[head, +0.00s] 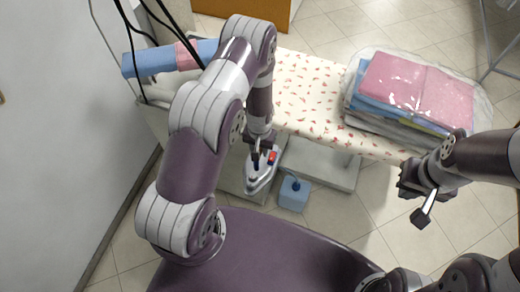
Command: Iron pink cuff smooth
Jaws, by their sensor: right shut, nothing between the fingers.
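A blue rolled garment piece (150,62) with a pink cuff band (187,55) lies at the far left end of the ironing board (305,90). The board has a cream cover with a small red pattern. An iron (262,178) with red and blue parts is at the near edge of the board, low down. My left gripper (257,152) points down right at the iron's handle. Its fingers are small and partly hidden, so I cannot tell whether they grip it. My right gripper (424,212) is shut and empty, right of the board, below the folded stack.
A stack of folded blue and pink clothes (415,90) in clear plastic is on the board's right end. A blue box (294,193) stands beside the iron. Black cables hang at the upper left.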

